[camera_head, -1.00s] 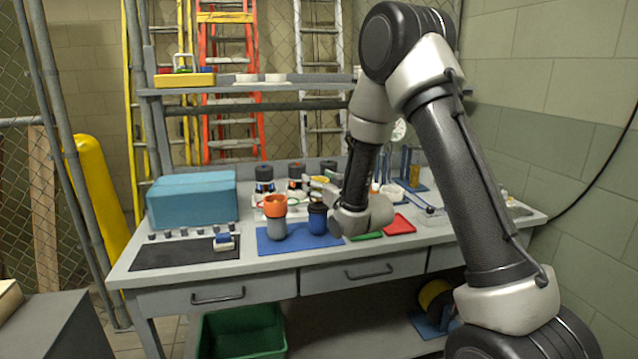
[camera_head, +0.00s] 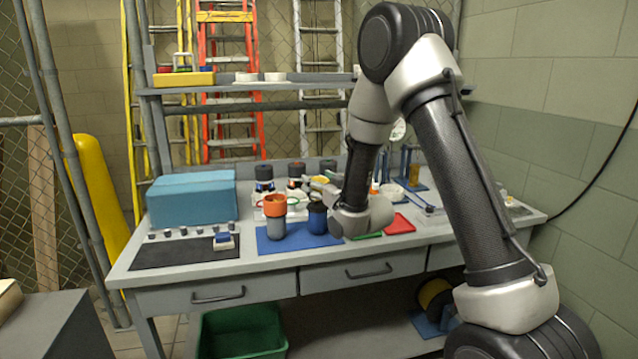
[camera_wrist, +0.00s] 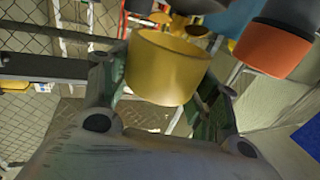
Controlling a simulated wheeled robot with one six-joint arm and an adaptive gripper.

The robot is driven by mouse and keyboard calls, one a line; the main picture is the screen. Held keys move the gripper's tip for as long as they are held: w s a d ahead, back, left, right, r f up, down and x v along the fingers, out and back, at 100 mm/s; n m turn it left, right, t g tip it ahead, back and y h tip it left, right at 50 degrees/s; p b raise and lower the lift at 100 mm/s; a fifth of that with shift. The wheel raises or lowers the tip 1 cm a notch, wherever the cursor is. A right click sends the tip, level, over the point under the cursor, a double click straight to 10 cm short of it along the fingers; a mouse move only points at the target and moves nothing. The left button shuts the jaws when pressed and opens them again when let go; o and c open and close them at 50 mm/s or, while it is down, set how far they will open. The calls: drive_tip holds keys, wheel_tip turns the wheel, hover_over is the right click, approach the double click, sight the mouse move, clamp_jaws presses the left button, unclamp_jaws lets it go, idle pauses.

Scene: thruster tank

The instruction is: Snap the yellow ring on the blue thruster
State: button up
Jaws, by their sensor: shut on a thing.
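My gripper (camera_wrist: 168,85) is shut on the yellow ring (camera_wrist: 163,70), which sits between its two fingers in the wrist view. In the head view, my gripper (camera_head: 324,184) is small, just behind and above the blue thruster, and I cannot clearly make out the ring there. The blue thruster (camera_head: 317,219) stands upright on the blue mat (camera_head: 298,242), with a dark top. An orange-topped grey thruster (camera_head: 276,222) stands to its left. An orange and dark body (camera_wrist: 272,48) shows at the right of the wrist view, apart from the ring.
A teal box (camera_head: 192,202) and a dark mat (camera_head: 180,252) are on the left of the bench. Several dark-topped cylinders (camera_head: 264,172) stand at the back. A red tray (camera_head: 399,223) lies right of my wrist. A green bin (camera_head: 242,332) is below the bench.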

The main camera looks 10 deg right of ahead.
drive_tip(key=shift+f, duration=1.65)
idle(0.5)
drive_tip(key=shift+f, duration=0.3)
drive_tip(key=shift+f, duration=0.1)
idle(0.4)
drive_tip(key=o, duration=0.9)
